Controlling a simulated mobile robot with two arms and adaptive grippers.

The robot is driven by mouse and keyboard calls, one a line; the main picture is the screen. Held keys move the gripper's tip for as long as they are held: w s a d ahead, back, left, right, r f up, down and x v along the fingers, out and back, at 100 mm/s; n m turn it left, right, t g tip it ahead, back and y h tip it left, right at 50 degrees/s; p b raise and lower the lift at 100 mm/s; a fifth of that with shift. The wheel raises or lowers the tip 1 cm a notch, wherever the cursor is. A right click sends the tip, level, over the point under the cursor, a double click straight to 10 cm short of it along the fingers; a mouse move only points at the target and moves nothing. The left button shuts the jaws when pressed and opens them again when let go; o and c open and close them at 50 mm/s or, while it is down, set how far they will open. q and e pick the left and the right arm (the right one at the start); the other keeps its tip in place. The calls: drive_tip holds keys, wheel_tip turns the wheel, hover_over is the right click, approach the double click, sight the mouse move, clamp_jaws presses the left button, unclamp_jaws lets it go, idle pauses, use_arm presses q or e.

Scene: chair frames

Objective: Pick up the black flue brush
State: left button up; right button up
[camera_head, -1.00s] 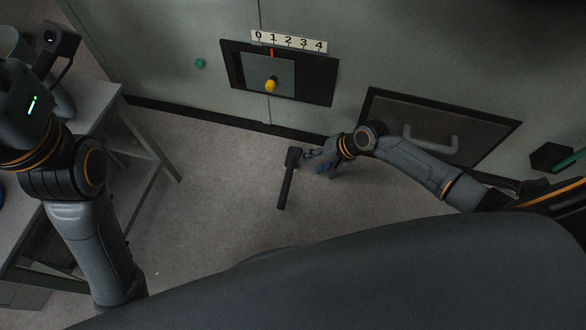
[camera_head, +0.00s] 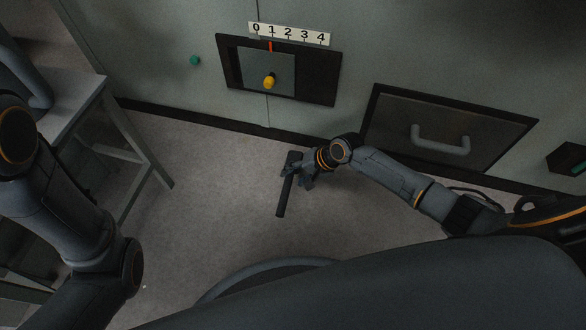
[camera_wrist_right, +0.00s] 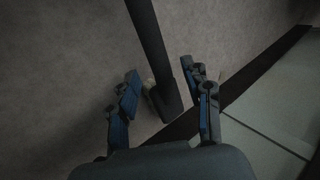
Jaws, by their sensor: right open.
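The black flue brush (camera_head: 285,197) is a dark straight rod with a thicker block at its far end, seen over the floor in front of the grey wall. In the right wrist view the rod of the brush (camera_wrist_right: 151,38) runs down from the top edge, and its thick end lies between my fingers. My right gripper (camera_head: 298,172) is open at the brush's far end, with a finger on each side in the wrist view (camera_wrist_right: 161,71). I cannot tell whether a finger touches it. My left arm shows at the left; its gripper is outside the picture.
A panel with a yellow knob (camera_head: 269,82) and a 0 to 4 scale (camera_head: 290,34) is in the wall. A dark hatch with a handle (camera_head: 440,141) is behind my right arm. A grey table (camera_head: 75,104) stands at the left. The floor (camera_head: 210,190) between is clear.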

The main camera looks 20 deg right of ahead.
sight(291, 177)
drive_tip(key=b+x, duration=0.3)
drive_tip(key=x, duration=0.1)
drive_tip(key=shift+w+d, duration=0.15)
drive_tip(key=shift+w, duration=0.05)
clamp_jaws()
